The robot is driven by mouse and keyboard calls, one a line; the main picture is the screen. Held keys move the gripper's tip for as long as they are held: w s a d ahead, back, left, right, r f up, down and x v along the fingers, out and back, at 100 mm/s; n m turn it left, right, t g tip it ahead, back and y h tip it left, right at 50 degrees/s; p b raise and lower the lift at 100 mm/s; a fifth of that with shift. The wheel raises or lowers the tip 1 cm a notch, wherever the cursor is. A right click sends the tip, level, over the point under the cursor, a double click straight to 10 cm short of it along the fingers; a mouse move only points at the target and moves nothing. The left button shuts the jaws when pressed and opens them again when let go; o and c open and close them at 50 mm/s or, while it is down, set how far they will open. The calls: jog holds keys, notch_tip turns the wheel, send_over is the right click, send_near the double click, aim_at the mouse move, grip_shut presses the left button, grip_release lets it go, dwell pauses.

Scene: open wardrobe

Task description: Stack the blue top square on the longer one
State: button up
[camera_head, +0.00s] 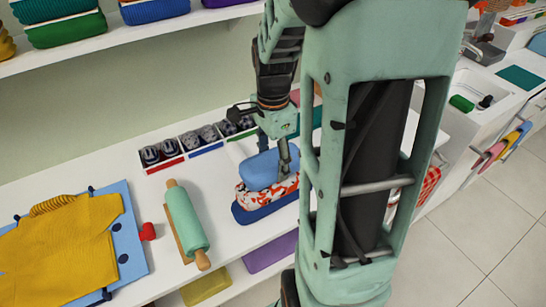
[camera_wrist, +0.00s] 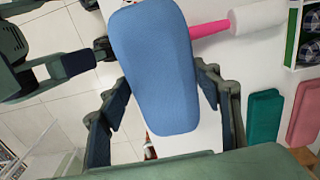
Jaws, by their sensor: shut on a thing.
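The blue top square (camera_head: 262,168) is a thick, soft-looking folded cloth in the head view. It is directly over a red-and-white patterned folded piece (camera_head: 268,194), which lies on a longer dark blue piece (camera_head: 262,212) on the white shelf. I cannot tell whether the blue square touches the patterned piece. My gripper (camera_head: 274,150) points down and is shut on the blue square. In the wrist view the blue square (camera_wrist: 158,65) fills the middle, with my gripper (camera_wrist: 163,95) fingers on either side. It hides most of what is under it.
A teal rolling pin (camera_head: 185,218) and a yellow garment (camera_head: 65,245) on a blue board lie left. A divided box of dark rolled items (camera_head: 205,138) stands behind. Folded cloths sit on the shelf above and on a lower shelf.

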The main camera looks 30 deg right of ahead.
aim_at(273, 159)
jog(key=shift+f, duration=0.65)
jog(key=shift+f+b, duration=0.35)
jog(key=shift+b, duration=0.15)
jog(key=o, duration=0.9)
jog(key=shift+c, duration=0.3)
notch_tip(273, 159, up, 9)
jog(key=p, duration=0.7)
jog(key=shift+r, duration=0.1)
